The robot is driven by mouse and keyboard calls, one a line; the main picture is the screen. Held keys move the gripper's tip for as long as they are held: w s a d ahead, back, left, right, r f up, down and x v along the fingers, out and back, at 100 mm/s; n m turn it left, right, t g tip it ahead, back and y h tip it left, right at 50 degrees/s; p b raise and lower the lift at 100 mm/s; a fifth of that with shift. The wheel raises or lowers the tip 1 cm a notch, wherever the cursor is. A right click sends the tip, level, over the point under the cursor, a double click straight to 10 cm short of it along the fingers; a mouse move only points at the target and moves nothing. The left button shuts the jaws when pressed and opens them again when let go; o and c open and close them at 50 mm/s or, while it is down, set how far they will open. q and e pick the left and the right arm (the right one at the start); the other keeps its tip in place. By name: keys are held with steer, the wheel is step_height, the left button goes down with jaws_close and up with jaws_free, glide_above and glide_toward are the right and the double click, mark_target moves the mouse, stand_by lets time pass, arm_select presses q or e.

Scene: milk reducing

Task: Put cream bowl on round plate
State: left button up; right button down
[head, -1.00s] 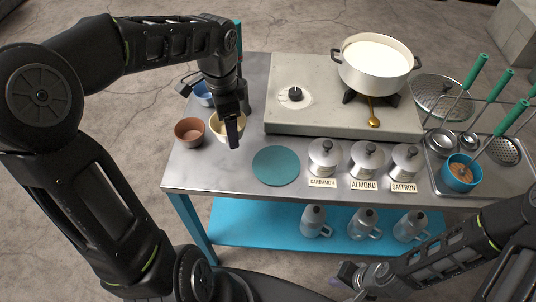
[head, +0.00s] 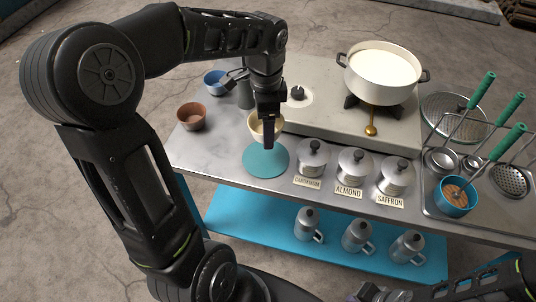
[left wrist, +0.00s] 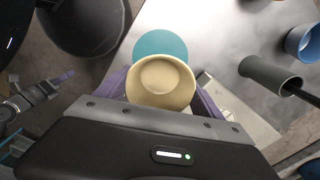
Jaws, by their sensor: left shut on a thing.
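The cream bowl (head: 255,126) is held by my left gripper (head: 268,146), just behind the teal round plate (head: 264,161) in the head view. In the left wrist view the bowl (left wrist: 160,82) sits between the purple fingers and overlaps the near part of the plate (left wrist: 160,43). Any gap between bowl and table is hard to tell. The plate lies flat on the metal tabletop with nothing on its visible part. My right gripper (head: 370,293) is low at the bottom edge of the head view, partly cut off; its fingers are unclear.
A brown bowl (head: 192,116), blue bowl (head: 214,82) and dark grey cylinder (head: 245,95) stand left and behind. The stove (head: 310,122) carries a pot of milk (head: 384,75). Labelled canisters (head: 312,158) stand close right of the plate. Utensils and a blue cup (head: 455,197) are farther right.

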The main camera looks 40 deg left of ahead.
arm_select(q)
glide_above(266, 158)
step_height(266, 158, down, 6)
steer(key=shift+a+r, duration=0.1)
steer(key=shift+f, duration=1.9)
steer(key=shift+f, duration=0.1)
steer(key=o, duration=1.5)
step_height(266, 158, up, 12)
steer(key=shift+r, duration=0.15)
